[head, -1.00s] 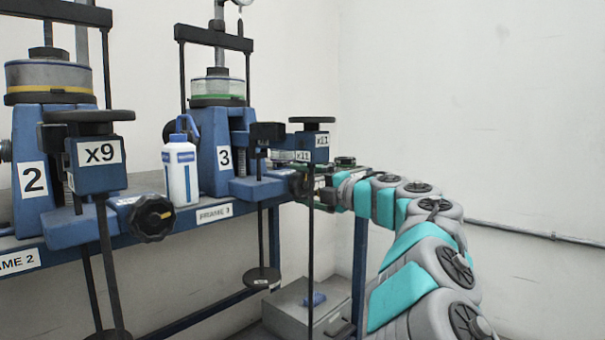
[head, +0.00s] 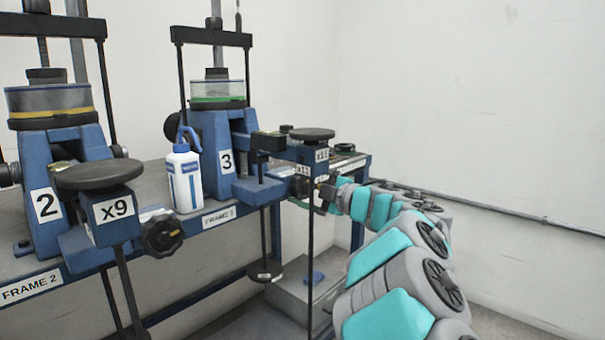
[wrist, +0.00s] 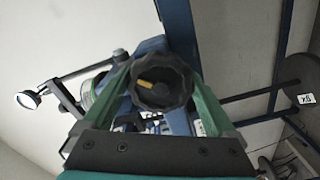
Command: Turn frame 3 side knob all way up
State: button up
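Frame 3 (head: 224,160) stands on the bench in the middle of the head view, with a number 3 label. In the head view the knob is small and partly hidden behind a rod and my gripper. My gripper (wrist: 161,75) has its two green fingers apart, one on each side of the knob. I cannot tell whether they touch it. My arm comes in from the right.
Frame 2 (head: 62,150) with its own black knob (head: 161,236) stands at the left. A white bottle (head: 184,182) stands between the frames. Beside my gripper are the x11 weight arm with a round black plate (head: 312,134) and a thin vertical rod. A grey box (head: 290,295) sits below.

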jog(key=shift+o, duration=0.6)
jog(key=shift+a, duration=0.1)
jog(key=shift+p+v, duration=0.35)
jog(key=shift+v, duration=2.7)
